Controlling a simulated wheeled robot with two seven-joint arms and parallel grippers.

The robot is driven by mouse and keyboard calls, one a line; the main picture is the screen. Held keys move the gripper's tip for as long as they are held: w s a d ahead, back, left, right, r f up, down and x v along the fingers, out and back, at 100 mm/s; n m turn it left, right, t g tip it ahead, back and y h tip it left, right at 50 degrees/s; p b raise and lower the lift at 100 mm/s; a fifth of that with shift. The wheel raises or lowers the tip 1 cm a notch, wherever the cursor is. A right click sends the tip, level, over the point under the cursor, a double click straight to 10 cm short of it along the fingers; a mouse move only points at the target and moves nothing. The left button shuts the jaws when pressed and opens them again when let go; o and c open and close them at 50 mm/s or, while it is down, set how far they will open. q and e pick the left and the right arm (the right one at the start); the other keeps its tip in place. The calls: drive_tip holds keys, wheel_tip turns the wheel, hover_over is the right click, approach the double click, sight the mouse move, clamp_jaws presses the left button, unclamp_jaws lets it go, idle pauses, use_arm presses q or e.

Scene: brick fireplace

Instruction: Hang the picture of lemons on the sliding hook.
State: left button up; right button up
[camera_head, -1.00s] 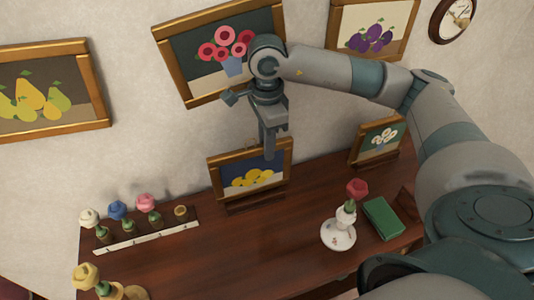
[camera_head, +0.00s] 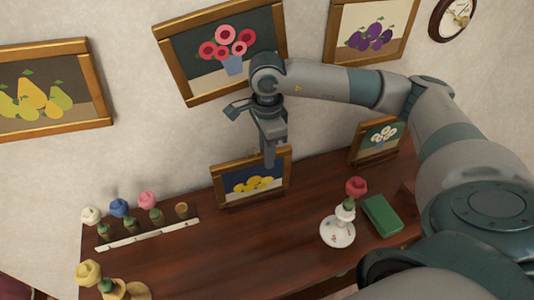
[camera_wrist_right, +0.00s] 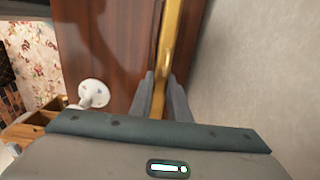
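The picture of lemons (camera_head: 252,184), yellow fruit on dark blue in a gold-brown frame, is at the back of the wooden shelf, near the wall. My right gripper (camera_head: 268,161) points down at its top edge. In the right wrist view, the gold frame edge (camera_wrist_right: 172,35) runs between the two fingers (camera_wrist_right: 161,98), which look closed on it. The picture's lower edge is close to its dark stand; I cannot tell whether they touch. I cannot make out the sliding hook clearly. My left gripper is not in view.
Pictures of red flowers (camera_head: 224,50), pears (camera_head: 48,92) and grapes (camera_head: 370,32) hang on the wall. On the shelf (camera_head: 235,260) are a white-flower picture (camera_head: 377,141), a white vase (camera_head: 337,232), a green book (camera_head: 382,215) and a flower rack (camera_head: 148,235).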

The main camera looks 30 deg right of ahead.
drive_tip(key=o, duration=0.4)
drive_tip(key=shift+c, duration=0.2)
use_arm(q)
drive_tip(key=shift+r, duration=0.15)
use_arm(e)
drive_tip(key=shift+r, duration=0.1)
